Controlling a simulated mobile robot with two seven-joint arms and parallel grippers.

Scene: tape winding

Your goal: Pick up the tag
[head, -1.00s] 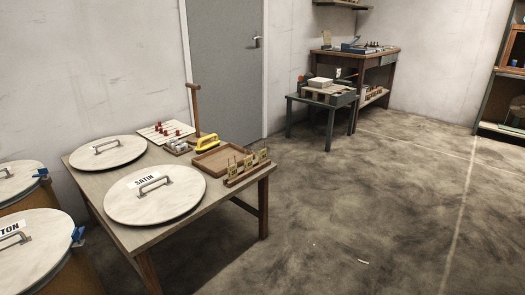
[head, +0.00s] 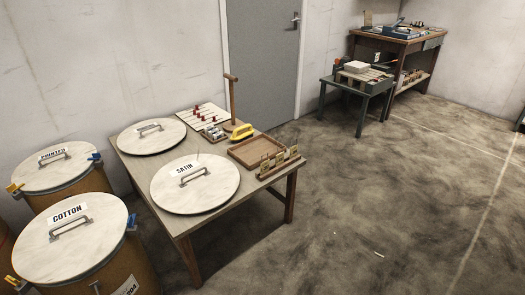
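Several small yellowish tags or cards (head: 279,161) stand in a wooden rack (head: 274,171) at the right front edge of the wooden table (head: 215,220). A small pale piece (head: 379,254) lies on the open floor to the right of the table. It is too small to tell if it is a tag. Neither of my grippers is in view.
The table bears a SATIN lid (head: 215,200), another round lid (head: 150,145), an empty tray (head: 240,151), a yellow tool (head: 242,132) and a pegboard (head: 188,116). Drums lidded PRINTED (head: 80,174) and COTTON (head: 90,250) stand left.

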